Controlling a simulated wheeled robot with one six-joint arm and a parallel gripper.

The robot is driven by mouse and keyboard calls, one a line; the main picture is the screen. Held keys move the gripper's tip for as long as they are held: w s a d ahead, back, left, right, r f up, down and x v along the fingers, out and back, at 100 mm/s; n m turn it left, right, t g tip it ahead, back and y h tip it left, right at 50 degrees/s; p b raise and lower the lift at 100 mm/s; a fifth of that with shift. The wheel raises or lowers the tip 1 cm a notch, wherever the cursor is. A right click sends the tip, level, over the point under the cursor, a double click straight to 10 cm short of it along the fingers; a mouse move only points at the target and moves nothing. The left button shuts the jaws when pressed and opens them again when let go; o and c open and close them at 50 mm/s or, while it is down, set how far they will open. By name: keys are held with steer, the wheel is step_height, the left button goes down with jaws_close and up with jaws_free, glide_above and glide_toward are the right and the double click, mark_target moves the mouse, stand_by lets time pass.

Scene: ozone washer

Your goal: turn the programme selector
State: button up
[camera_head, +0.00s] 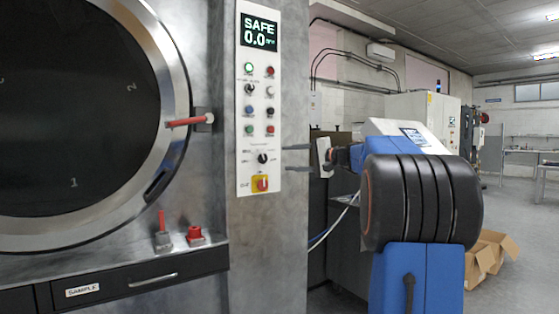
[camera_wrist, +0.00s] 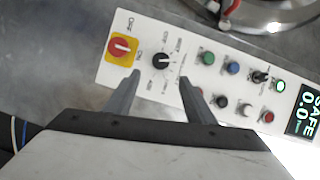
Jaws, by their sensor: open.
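The programme selector is a black rotary knob (camera_head: 263,157) low on the white control panel (camera_head: 244,120), just above a red rotary switch on a yellow plate (camera_head: 260,184). In the wrist view the selector (camera_wrist: 161,61) sits beyond and between my fingertips, with the red switch (camera_wrist: 122,47) to its left. My gripper (camera_head: 298,157) is right of the panel in the head view, fingers pointing left towards it. In the wrist view my gripper (camera_wrist: 159,76) is open and empty, its two fingers on either side of the selector's line. I cannot tell whether the fingertips touch the panel.
Several buttons and small switches (camera_head: 249,107) lie above the selector, under a display (camera_head: 259,33) reading SAFE 0.0. The round door (camera_head: 75,120) with a red handle (camera_head: 186,122) is at left. Red-handled fittings (camera_head: 195,236) stand on the ledge below.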

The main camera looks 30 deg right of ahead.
steer(key=v, duration=0.6)
steer(key=shift+s, duration=0.3)
steer(key=shift+d, duration=0.1)
steer(key=s+a+f+n+g, duration=0.25)
steer(key=s+a+f, duration=0.25)
steer(key=a+f, duration=0.3)
steer(key=s+a+f+n+g+h, duration=0.1)
steer(key=s+a+f+g, duration=0.25)
steer(key=a+f, duration=0.45)
steer(key=s+a+f+n+g, duration=0.15)
steer(key=s+a+f, duration=0.3)
steer(key=a, duration=0.65)
steer(key=s+a+f+n+g+h, duration=0.1)
steer(key=s+f+n+h, duration=0.2)
steer(key=s+f, duration=0.7)
steer(key=s+a+f+n+g+h, duration=0.2)
steer(key=s+f+n+h, duration=0.1)
steer(key=s+f, duration=0.8)
steer(key=s, duration=0.2)
steer(key=shift+s+a, duration=0.25)
steer(key=shift+a, duration=0.05)
